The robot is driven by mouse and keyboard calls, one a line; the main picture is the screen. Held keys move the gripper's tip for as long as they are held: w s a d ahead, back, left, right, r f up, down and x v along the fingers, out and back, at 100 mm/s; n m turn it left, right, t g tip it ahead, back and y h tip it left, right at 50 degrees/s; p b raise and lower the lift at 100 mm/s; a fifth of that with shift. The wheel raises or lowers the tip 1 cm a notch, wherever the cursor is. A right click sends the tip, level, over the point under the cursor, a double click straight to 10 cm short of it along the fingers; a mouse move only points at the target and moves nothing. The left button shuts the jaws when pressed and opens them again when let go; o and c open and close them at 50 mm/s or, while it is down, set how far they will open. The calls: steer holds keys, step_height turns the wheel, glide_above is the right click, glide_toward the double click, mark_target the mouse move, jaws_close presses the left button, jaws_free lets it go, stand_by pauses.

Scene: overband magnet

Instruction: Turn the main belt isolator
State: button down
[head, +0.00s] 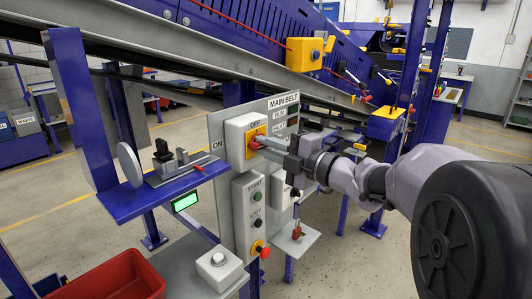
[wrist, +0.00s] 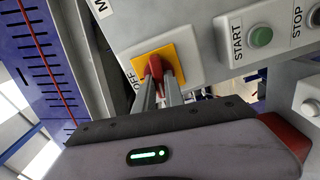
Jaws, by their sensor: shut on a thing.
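The main belt isolator is a grey box (head: 236,146) with a yellow plate (head: 250,134) and a red handle, on a grey panel marked MAIN BELT. "OFF" is printed above the plate and "ON" to its left. My gripper (head: 256,143) reaches in from the right, its fingers shut on the red handle. In the wrist view the red handle (wrist: 155,67) sits between the two finger ends, in front of the yellow plate (wrist: 143,69). The fingers hide part of the handle, so its exact angle is hard to tell.
Below the isolator is a START/STOP box (head: 248,205) with a red emergency button (head: 262,249). A blue shelf (head: 150,195) with a clamp-like fixture juts out at left. A red bin (head: 110,280) stands at front left. The blue conveyor frame (head: 250,30) runs above.

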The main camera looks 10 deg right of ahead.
steer(key=shift+f+n, duration=0.1)
steer(key=shift+n, duration=0.5)
steer(key=c, duration=1.4)
jaws_free()
steer(key=shift+c, duration=0.2)
steer(key=p+v, duration=0.4)
steer(key=v, duration=1.3)
steer(key=shift+s+p, duration=0.2)
steer(key=shift+p, duration=0.1)
steer(key=shift+d, duration=0.1)
